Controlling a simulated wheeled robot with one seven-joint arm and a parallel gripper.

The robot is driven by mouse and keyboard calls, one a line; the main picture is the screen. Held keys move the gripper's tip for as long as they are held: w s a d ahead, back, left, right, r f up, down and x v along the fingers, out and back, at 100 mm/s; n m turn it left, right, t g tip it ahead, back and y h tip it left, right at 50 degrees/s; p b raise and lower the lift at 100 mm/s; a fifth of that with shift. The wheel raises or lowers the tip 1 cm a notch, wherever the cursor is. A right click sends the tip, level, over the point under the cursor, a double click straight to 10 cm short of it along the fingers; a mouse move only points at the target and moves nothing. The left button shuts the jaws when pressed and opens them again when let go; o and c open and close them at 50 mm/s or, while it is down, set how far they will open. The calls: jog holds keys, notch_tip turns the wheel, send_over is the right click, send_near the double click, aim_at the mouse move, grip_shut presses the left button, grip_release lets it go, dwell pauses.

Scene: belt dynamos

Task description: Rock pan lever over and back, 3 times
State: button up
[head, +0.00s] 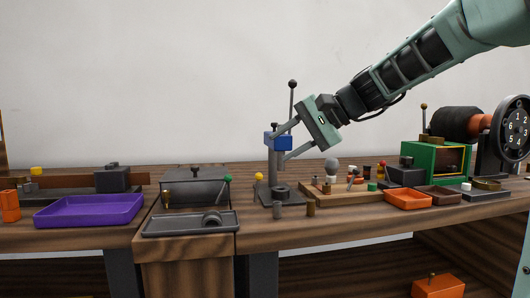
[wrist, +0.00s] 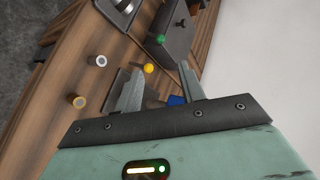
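A lever with a green knob (head: 228,179) stands at the right of a dark box (head: 190,190), behind a shallow grey pan (head: 160,226). No label shows which lever is the pan lever. The green knob also shows in the wrist view (wrist: 161,39), beyond my fingertips. My gripper (head: 279,144) is open at the grey post stand (head: 271,170), its fingers above and below the blue block (head: 284,141). In the wrist view my gripper (wrist: 160,68) has its fingers apart, with a yellow ball (wrist: 149,68) visible between them. Contact cannot be told.
A tall black-knobbed rod (head: 292,86) rises behind the stand. A purple tray (head: 90,211) lies left. Right are a wooden board (head: 345,196), orange tray (head: 408,200), green-framed machine (head: 420,150) and numbered dial (head: 517,128). Small cylinders (head: 310,209) stand near the front edge.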

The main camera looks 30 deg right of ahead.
jog(key=shift+v, duration=1.4)
